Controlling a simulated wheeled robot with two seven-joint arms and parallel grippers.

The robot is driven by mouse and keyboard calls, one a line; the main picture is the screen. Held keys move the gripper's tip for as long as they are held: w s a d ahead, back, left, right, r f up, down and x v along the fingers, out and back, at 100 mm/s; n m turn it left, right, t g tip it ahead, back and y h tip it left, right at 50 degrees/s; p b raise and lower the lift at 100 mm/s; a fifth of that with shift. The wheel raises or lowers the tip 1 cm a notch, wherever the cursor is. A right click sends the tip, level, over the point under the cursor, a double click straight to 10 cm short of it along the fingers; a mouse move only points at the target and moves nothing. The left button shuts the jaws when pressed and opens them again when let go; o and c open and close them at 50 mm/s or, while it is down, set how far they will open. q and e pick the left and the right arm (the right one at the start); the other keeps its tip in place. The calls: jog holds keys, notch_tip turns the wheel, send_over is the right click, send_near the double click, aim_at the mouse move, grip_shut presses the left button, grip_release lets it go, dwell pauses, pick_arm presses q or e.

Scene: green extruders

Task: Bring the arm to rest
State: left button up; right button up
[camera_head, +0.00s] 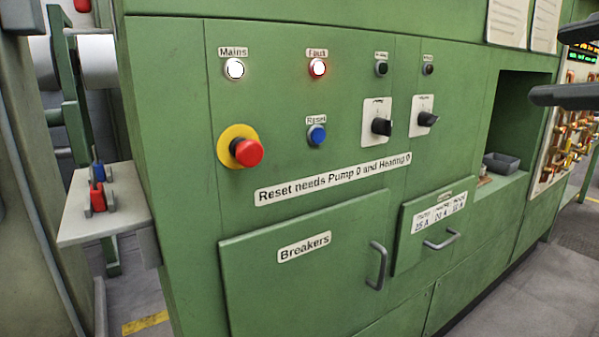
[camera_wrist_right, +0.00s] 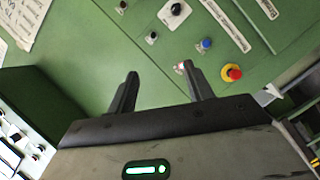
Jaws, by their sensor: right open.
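My right gripper (camera_head: 547,64) shows at the right edge of the head view, its dark fingers in front of the cabinet's right part. In the right wrist view, my right gripper (camera_wrist_right: 160,70) is open, with nothing between its fingers. The green panel with controls lies beyond them. A dark piece at the top left corner of the head view may be part of my left gripper; its jaws cannot be made out.
The green cabinet holds a red emergency button (camera_head: 248,152), a blue reset button (camera_head: 317,134), two black knobs (camera_head: 382,126) (camera_head: 428,119) and lit Mains (camera_head: 235,68) and Fault (camera_head: 317,67) lamps. Handles (camera_head: 378,265) (camera_head: 442,241) stick out. A grey tray (camera_head: 501,163) sits in the recess.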

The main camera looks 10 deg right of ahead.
jog(key=w+a+f+m+g+y+p, duration=0.1)
jog(key=w+a+f+y, duration=0.15)
jog(key=w+f, duration=0.7)
jog(key=w+a+f+m+g+y+p, duration=0.1)
jog(key=w+a+f+y+p, duration=0.15)
jog(key=w+f, duration=0.65)
jog(key=s+a+f+m+g, duration=0.1)
jog(key=s+a+f+m, duration=0.15)
jog(key=f, duration=0.55)
jog(key=s+a+f+m, duration=0.15)
jog(key=s+f, duration=0.25)
jog(key=f, duration=0.5)
jog(key=s+a+f+m+g, duration=0.15)
jog(key=s+f, duration=0.25)
jog(key=f, duration=0.4)
pick_arm(q)
jog(key=shift+s+a+r+g+p, duration=0.1)
jog(key=shift+a+r+g+p, duration=0.05)
jog(key=shift+r+p, duration=0.3)
jog(key=shift+a+r+g+p, duration=0.1)
jog(key=shift+r+g+p, duration=0.05)
jog(key=shift+r+p, duration=0.25)
pick_arm(e)
jog(key=s+a+f+m+h, duration=0.2)
jog(key=s+a+f, duration=0.3)
jog(key=s+f, duration=0.3)
jog(key=shift+s+a+f+g, duration=0.3)
jog(key=shift+s+f+g, duration=0.1)
jog(key=shift+s, duration=0.55)
